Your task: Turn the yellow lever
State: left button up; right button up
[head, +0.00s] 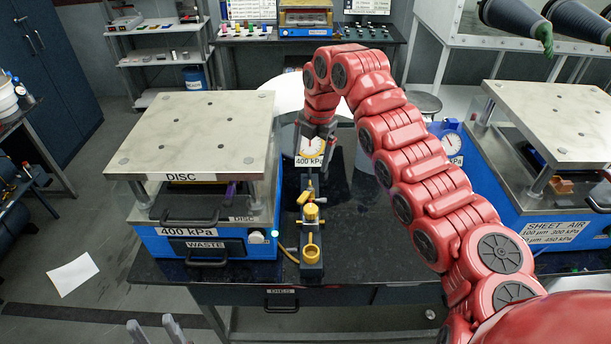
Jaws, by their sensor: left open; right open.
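A narrow black stand beside the left press carries yellow valve parts. A yellow lever-like piece (306,198) shows near its middle, above a round yellow knob (311,212); I cannot tell its exact shape. A yellow ring-shaped cup (311,253) sits at the stand's near end. My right gripper (316,146) points down over the far end of the stand, around or just above the pressure gauge labelled 400 kPa, apart from the yellow parts. It is open. My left gripper (154,332) is at the bottom edge, in front of the table, open and empty.
A blue press marked DISC (200,130) stands left of the stand. Another blue press marked SHEET AIR (560,110) stands at the right, behind my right arm. The dark tabletop (355,235) right of the stand is clear.

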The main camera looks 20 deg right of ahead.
jog(key=s+d+f+m, duration=0.1)
jog(key=d+f+m, duration=0.1)
jog(key=m, duration=0.5)
jog(key=m+t+y, duration=0.2)
jog(key=m, duration=0.8)
send_over(304, 196)
jog(key=s+d, duration=0.2)
notch_tip(304, 196, down, 9)
jog(key=p+x, duration=0.3)
jog(key=shift+a+f, duration=0.2)
jog(key=shift+f, duration=0.05)
jog(key=shift+x, duration=0.8)
